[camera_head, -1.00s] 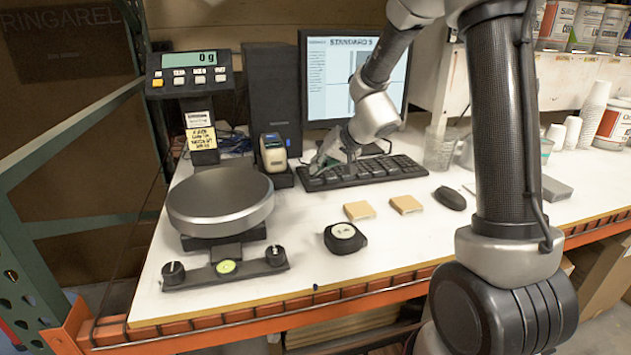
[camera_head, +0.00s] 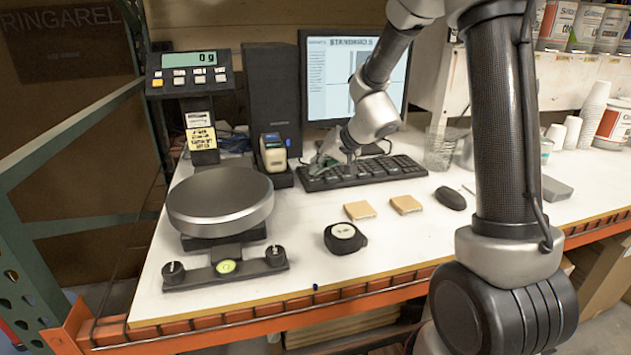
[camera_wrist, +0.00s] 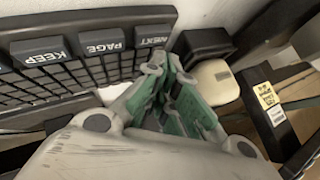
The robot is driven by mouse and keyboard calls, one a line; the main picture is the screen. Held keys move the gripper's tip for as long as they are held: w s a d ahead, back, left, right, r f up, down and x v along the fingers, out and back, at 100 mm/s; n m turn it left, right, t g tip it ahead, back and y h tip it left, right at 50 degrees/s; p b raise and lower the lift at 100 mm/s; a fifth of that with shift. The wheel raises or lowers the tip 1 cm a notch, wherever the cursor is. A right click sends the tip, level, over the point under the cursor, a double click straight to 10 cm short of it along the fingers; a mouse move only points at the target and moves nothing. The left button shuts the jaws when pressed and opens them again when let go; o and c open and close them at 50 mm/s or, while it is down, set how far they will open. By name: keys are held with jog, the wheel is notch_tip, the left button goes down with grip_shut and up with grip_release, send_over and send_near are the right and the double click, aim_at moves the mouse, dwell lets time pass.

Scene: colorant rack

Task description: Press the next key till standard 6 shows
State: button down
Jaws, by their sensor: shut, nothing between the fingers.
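The keyboard (camera_head: 375,170) lies on the white bench in front of the monitor (camera_head: 332,85). The screen heading reads STANDARD with what looks like a 5, partly behind my arm. In the wrist view the NEXT key (camera_wrist: 153,36) is at the end of a row of large keys on the keyboard (camera_wrist: 85,75). My gripper (camera_head: 318,166) is shut and empty over the keyboard's left end. In the wrist view its fingertips (camera_wrist: 158,62) are close to the NEXT key and hide its lower edge. I cannot tell whether they touch it.
The PAGE key (camera_wrist: 104,42) and KEEP key (camera_wrist: 42,50) sit beside NEXT. A small beige-topped device (camera_head: 273,152) stands just left of the keyboard. The scale (camera_head: 220,203) is farther left, the mouse (camera_head: 450,198) right. A tape measure (camera_head: 344,238) lies in front.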

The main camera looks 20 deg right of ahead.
aim_at(318, 179)
jog(key=shift+f, duration=0.1)
jog(key=shift+f, duration=0.3)
jog(key=shift+f, duration=0.35)
dwell(0.5)
jog(key=shift+r, duration=0.8)
jog(key=shift+r, duration=2.5)
